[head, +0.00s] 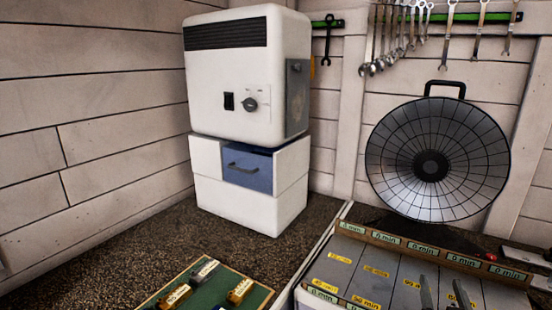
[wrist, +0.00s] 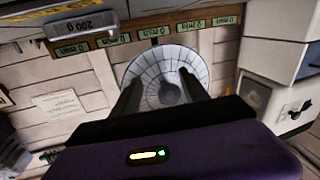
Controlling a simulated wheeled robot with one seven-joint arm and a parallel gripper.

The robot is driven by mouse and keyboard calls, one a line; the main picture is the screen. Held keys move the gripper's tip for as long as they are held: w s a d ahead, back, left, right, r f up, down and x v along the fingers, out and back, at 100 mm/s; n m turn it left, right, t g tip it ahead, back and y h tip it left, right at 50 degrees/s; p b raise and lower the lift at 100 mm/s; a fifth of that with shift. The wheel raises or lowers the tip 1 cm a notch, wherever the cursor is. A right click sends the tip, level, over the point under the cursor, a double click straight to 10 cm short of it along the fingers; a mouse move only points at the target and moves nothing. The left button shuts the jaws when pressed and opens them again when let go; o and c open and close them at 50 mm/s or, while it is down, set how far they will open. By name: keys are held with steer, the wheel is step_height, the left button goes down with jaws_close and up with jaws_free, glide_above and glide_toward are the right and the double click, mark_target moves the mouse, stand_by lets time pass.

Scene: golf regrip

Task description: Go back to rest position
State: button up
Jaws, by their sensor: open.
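My gripper (wrist: 161,78) shows in the wrist view as two dark fingers standing apart, with nothing held between them. Its purple body fills the bottom of that view, with a small lit indicator on it. The fingers point toward the round segmented dish (wrist: 165,88) by the wall, and the scene appears upside down there. In the head view, two dark upright prongs (head: 444,292) at the bottom right look like my fingertips, in front of the grey time-labelled board. The rest of my arm is out of the head view.
A white machine (head: 230,75) stands on a white cabinet with a blue drawer (head: 248,170) in the corner. The dish (head: 438,160) leans right of it, under hanging wrenches (head: 400,40). A grey board (head: 385,275) carries minute labels. A green tray (head: 205,285) holds labelled blocks.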

steer(key=s+a+f+n+y, duration=0.1)
steer(key=s+a, duration=0.5)
steer(key=s, duration=0.7)
steer(key=s+a+f+n+g+y, duration=0.1)
steer(key=s+a, duration=0.5)
steer(key=s, duration=0.8)
steer(key=s+a+f+n+g+y, duration=0.1)
steer(key=s+a+f+y, duration=0.2)
steer(key=s, duration=1.1)
steer(key=a+y, duration=0.1)
steer(key=a, duration=0.2)
steer(key=shift+s+f+n+y, duration=0.15)
steer(key=shift+f+n+y, duration=0.15)
steer(key=shift+y, duration=0.1)
steer(key=shift+d, duration=0.1)
steer(key=shift+c, duration=0.4)
